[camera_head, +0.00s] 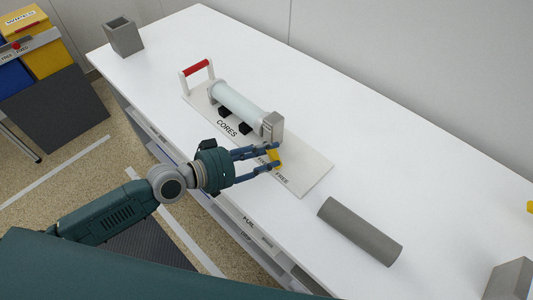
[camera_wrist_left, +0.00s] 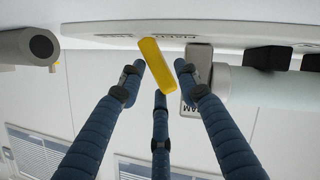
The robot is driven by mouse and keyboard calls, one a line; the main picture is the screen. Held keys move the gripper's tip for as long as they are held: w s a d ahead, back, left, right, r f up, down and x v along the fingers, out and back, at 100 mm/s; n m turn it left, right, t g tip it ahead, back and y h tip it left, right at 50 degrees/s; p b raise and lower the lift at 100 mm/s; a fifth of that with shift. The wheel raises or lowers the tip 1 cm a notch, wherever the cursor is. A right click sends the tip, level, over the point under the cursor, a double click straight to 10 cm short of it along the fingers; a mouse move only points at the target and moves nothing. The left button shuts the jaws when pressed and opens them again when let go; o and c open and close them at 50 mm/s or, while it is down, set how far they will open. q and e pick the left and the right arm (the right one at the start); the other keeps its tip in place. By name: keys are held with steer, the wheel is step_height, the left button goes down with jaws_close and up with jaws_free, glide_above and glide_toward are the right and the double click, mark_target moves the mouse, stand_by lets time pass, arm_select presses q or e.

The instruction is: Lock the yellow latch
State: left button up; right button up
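The yellow latch (camera_head: 275,157) is on the white board labelled CORES (camera_head: 310,178), beside the grey metal block (camera_head: 271,125) at the near end of the pale cylinder (camera_head: 236,102). In the left wrist view the latch (camera_wrist_left: 158,65) is a tilted yellow bar. My left gripper (camera_head: 276,149) is at the latch. Its blue fingers (camera_wrist_left: 160,72) are spread, with the latch between or just beyond their tips. I cannot tell whether a finger touches it. The fingers partly hide the latch in the head view. My right gripper is not in view.
A grey cylinder (camera_head: 360,232) lies right of the board. A grey open box (camera_head: 123,37) stands at the far left of the white table (camera_head: 350,110). A red-handled bracket (camera_head: 196,69) stands at the board's far end. The table behind the board is clear.

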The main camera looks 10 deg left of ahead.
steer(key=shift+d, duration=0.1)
arm_select(q)
steer(key=shift+a, duration=0.1)
steer(key=v, duration=1.2)
stand_by(0.4)
